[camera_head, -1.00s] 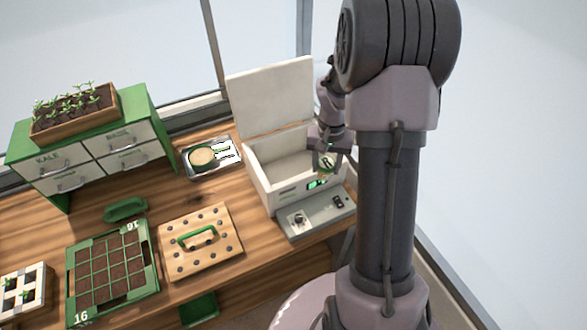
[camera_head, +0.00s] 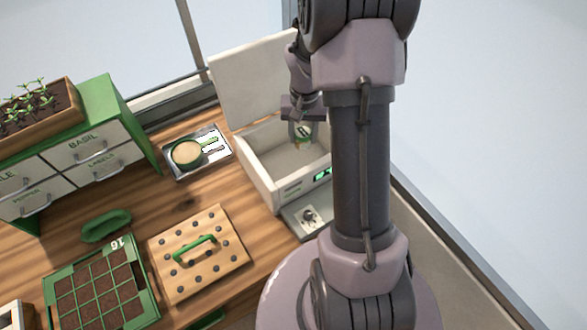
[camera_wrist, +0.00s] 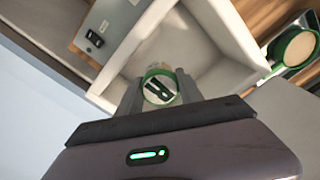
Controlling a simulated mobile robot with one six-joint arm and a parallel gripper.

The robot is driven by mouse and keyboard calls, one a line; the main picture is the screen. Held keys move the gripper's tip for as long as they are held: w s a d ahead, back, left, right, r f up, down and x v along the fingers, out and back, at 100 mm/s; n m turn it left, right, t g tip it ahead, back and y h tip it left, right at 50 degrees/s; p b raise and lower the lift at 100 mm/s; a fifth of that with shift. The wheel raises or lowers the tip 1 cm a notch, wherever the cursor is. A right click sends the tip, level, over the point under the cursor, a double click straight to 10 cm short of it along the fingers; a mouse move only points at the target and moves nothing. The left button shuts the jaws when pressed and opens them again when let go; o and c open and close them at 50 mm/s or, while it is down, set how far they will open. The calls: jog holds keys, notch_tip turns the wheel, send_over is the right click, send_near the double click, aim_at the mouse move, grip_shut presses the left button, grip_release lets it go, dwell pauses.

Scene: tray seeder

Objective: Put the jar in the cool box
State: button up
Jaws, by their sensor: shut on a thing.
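The jar (camera_head: 303,131) is small, with a pale lid that bears a dark mark and a green band. My gripper (camera_head: 301,122) is shut on it, pointing down. In the wrist view the jar (camera_wrist: 160,88) sits between the two fingers of my gripper (camera_wrist: 160,92). The cool box (camera_head: 263,183) is white, with its lid (camera_head: 255,85) standing open at the back. The jar is over the box's opening, towards the right side. I cannot tell whether the jar touches the box floor. My arm hides the box's right end.
A metal tray (camera_head: 222,158) with a green-rimmed sand dish stands left of the box. A control panel (camera_head: 297,213) lies in front of it. A peg board with a green handle (camera_head: 219,270), a seed tray (camera_head: 50,288) and a drawer cabinet (camera_head: 115,130) fill the left.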

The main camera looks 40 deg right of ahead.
jog(key=b, duration=0.6)
send_near(300, 164)
jog(key=s+f, duration=0.1)
jog(key=a+f, duration=0.1)
jog(key=f, duration=0.1)
jog(key=s+f, duration=0.1)
jog(key=f, duration=0.1)
jog(key=shift+s+a+f, duration=0.15)
jog(key=shift+s+a, duration=0.15)
jog(key=shift+a, duration=0.1)
jog(key=o, duration=1.4)
